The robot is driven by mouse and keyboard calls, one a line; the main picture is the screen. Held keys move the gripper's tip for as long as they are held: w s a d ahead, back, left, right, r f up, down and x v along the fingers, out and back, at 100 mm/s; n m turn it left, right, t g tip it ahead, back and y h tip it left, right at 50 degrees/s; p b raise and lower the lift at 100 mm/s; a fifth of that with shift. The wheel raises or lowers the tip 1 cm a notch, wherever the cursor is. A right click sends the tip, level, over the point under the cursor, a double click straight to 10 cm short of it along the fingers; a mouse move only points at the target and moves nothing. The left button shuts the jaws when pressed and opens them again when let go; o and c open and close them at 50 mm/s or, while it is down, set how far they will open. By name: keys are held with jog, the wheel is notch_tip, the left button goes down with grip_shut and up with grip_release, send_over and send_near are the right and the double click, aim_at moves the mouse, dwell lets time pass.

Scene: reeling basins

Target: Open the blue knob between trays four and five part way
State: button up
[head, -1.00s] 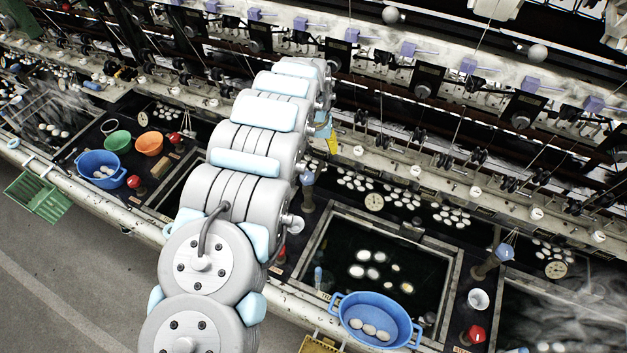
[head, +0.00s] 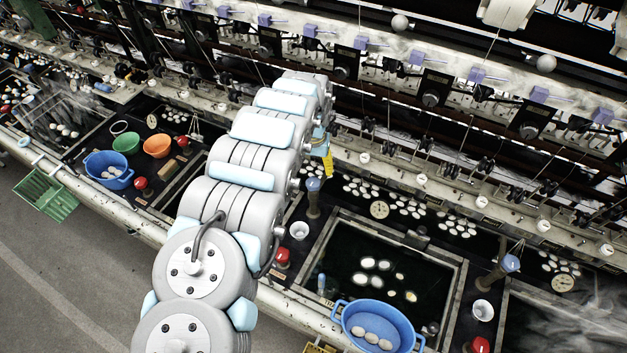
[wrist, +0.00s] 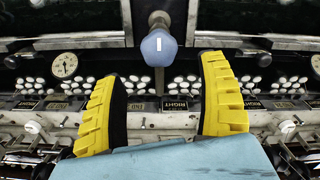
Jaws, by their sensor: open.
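A blue knob (head: 313,184) stands on a dark post at the left of the middle black basin in the head view. In the wrist view the blue knob (wrist: 158,50), with a white mark, lies centred ahead of the gap between the two yellow fingers. My gripper (wrist: 159,70) is open, and nothing is between its fingers. In the head view one yellow finger (head: 328,163) shows just above and right of the knob; my arm hides the rest. A second blue knob (head: 511,263) stands farther right. I cannot read tray numbers.
A blue basin (head: 345,324) of cocoons sits at the middle basin's front edge. White cups (head: 299,231) and red knobs (head: 283,258) stand beside the posts. A dial (head: 379,209) and several white cocoons lie behind. The reeling machinery runs along the back.

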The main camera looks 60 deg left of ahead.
aim_at(313, 181)
jog(key=shift+w+f, duration=0.1)
jog(key=shift+f, duration=3.35)
jog(key=c, duration=1.2)
